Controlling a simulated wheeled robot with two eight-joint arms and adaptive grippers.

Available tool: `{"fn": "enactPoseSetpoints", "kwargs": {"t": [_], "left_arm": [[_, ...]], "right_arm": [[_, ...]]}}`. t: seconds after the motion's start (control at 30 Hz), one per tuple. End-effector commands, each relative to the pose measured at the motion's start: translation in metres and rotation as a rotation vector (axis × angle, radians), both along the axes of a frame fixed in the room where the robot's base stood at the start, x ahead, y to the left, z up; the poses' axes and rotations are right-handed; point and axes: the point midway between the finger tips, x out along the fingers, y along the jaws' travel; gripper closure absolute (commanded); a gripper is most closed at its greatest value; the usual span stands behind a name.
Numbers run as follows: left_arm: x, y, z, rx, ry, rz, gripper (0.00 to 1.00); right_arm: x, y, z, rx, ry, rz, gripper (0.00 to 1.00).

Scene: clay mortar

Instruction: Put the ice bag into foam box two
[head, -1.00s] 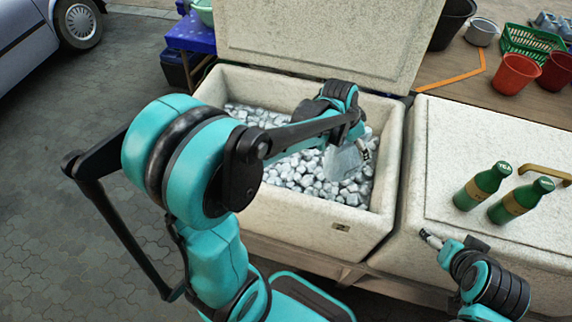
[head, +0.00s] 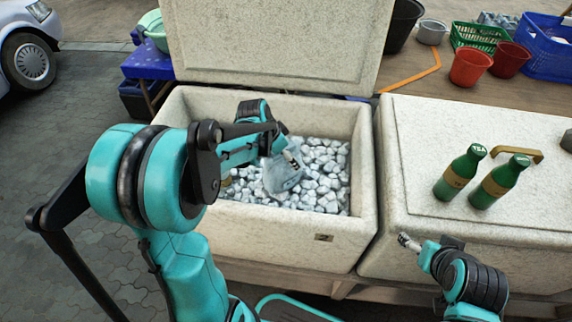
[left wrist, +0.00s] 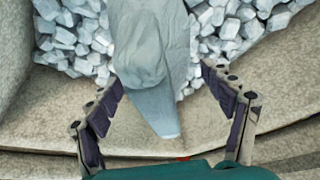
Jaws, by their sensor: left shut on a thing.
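The ice bag (head: 281,176), a pale translucent bag, is in my left gripper (head: 285,153), over the ice in the open foam box (head: 345,232). In the left wrist view the ice bag (left wrist: 145,55) lies between the fingers of my left gripper (left wrist: 168,100), which is shut on it. I cannot tell whether the bag touches the ice. The second foam box (head: 385,190), to the right, has its lid shut. My right gripper (head: 408,243) is in front of that box, too small to tell if open.
The raised lid (head: 275,45) stands behind the open box. Red pots (head: 470,68), a green basket (head: 485,37) and a blue crate (head: 545,52) sit behind.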

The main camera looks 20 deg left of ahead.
Motion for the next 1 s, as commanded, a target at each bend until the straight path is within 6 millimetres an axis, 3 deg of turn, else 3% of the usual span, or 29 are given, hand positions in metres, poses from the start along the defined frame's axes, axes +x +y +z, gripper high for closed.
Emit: {"fn": "enactPoseSetpoints", "kwargs": {"t": [0.27, 0.63, 0.67, 0.7, 0.73, 1.0], "left_arm": [[0.001, 0.0, -0.037, -0.001, -0.001, 0.0, 0.79], [0.0, -0.001, -0.039, -0.001, -0.001, 0.0, 0.79], [0.0, -0.001, -0.04, 0.0, 0.0, 0.0, 0.16], [0.0, -0.001, -0.039, 0.0, 0.0, 0.0, 0.06], [0.0, -0.001, -0.039, 0.0, 0.0, 0.0, 0.0], [0.0, -0.001, -0.039, 0.0, 0.0, 0.0, 0.0]], "right_arm": [[0.0, 0.0, -0.021, 0.0, 0.0, 0.0, 0.18], [0.0, 0.0, -0.022, 0.0, 0.0, 0.0, 0.18], [0.0, 0.0, -0.022, 0.0, 0.0, 0.0, 0.18], [0.0, 0.0, -0.021, 0.0, 0.0, 0.0, 0.18], [0.0, 0.0, -0.021, 0.0, 0.0, 0.0, 0.18], [0.0, 0.0, -0.021, 0.0, 0.0, 0.0, 0.18]]}}
